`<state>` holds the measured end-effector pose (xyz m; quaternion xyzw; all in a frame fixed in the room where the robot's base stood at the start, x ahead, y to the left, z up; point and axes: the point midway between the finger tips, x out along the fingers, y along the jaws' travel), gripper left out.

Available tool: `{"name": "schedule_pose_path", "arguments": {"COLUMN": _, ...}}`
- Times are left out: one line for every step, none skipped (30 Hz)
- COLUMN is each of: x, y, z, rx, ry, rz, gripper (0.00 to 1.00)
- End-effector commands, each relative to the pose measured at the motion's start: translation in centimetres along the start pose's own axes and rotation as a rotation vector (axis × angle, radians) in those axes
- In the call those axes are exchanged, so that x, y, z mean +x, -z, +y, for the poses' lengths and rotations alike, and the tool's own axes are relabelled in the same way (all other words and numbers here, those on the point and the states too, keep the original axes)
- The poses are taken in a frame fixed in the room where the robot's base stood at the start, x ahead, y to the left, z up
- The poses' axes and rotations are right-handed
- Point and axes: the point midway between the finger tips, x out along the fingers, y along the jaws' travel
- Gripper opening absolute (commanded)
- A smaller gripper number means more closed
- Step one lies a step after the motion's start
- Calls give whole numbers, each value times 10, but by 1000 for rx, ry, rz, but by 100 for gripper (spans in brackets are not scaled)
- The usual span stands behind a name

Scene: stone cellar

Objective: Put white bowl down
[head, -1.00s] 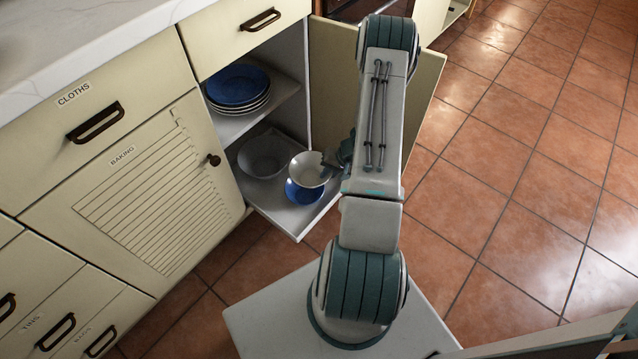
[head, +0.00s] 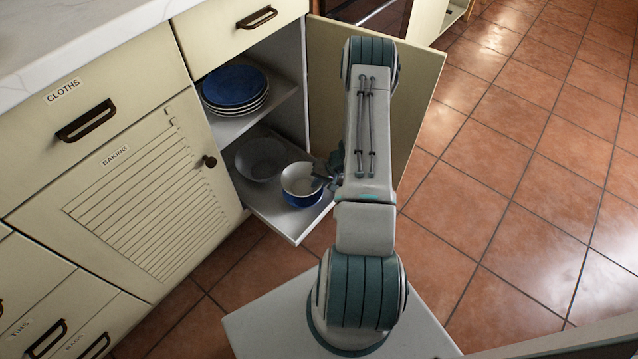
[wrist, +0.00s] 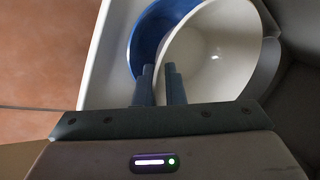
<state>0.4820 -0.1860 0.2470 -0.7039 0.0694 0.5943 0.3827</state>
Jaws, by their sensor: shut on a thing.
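The white bowl (head: 298,183) is at the front of the open cupboard's lower shelf, above the blue bowl (head: 304,202). My gripper (head: 328,172) is shut on the white bowl's rim from the right. In the wrist view, my gripper's fingers (wrist: 160,74) pinch the near rim of the white bowl (wrist: 215,60), which looks empty. The blue bowl (wrist: 143,40) shows past its left edge, so the two are a little offset. The white bowl hides much of the blue one, and I cannot tell whether it rests on it.
A grey bowl (head: 260,160) stands deeper on the lower shelf (head: 286,227). A stack of blue-topped plates (head: 236,88) is on the upper shelf (head: 228,128). The open cupboard door (head: 415,85) stands behind and right of my arm.

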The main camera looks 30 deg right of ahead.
Motion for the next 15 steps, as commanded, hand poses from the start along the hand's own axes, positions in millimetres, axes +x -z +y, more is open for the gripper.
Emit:
{"name": "schedule_pose_path", "arguments": {"x": 2, "y": 0, "z": 1, "rx": 0, "ry": 1, "rz": 1, "gripper": 0}}
{"name": "schedule_pose_path", "arguments": {"x": 3, "y": 0, "z": 1, "rx": 0, "ry": 1, "rz": 1, "gripper": 0}}
{"name": "schedule_pose_path", "arguments": {"x": 4, "y": 0, "z": 2, "rx": 0, "ry": 1, "rz": 1, "gripper": 0}}
{"name": "schedule_pose_path", "arguments": {"x": 4, "y": 0, "z": 2, "rx": 0, "ry": 1, "rz": 1, "gripper": 0}}
{"name": "schedule_pose_path", "arguments": {"x": 4, "y": 0, "z": 2, "rx": 0, "ry": 1, "rz": 0, "gripper": 0}}
{"name": "schedule_pose_path", "arguments": {"x": 5, "y": 0, "z": 2, "rx": 0, "ry": 1, "rz": 1, "gripper": 0}}
{"name": "schedule_pose_path", "arguments": {"x": 6, "y": 0, "z": 3, "rx": 0, "ry": 1, "rz": 1, "gripper": 0}}
{"name": "schedule_pose_path", "arguments": {"x": 6, "y": 0, "z": 3, "rx": 0, "ry": 1, "rz": 1, "gripper": 0}}
{"name": "schedule_pose_path", "arguments": {"x": 7, "y": 0, "z": 3, "rx": 0, "ry": 1, "rz": 1, "gripper": 0}}
{"name": "schedule_pose_path", "arguments": {"x": 8, "y": 0, "z": 4, "rx": 0, "ry": 1, "rz": 1, "gripper": 0}}
{"name": "schedule_pose_path", "arguments": {"x": 8, "y": 0, "z": 4, "rx": 0, "ry": 1, "rz": 1, "gripper": 0}}
{"name": "schedule_pose_path", "arguments": {"x": 9, "y": 0, "z": 4, "rx": 0, "ry": 1, "rz": 1, "gripper": 0}}
{"name": "schedule_pose_path", "arguments": {"x": 9, "y": 0, "z": 4, "rx": 0, "ry": 1, "rz": 1, "gripper": 0}}
{"name": "schedule_pose_path", "arguments": {"x": 9, "y": 0, "z": 4, "rx": 0, "ry": 1, "rz": 1, "gripper": 0}}
{"name": "schedule_pose_path", "arguments": {"x": 9, "y": 0, "z": 4, "rx": 0, "ry": 1, "rz": 1, "gripper": 0}}
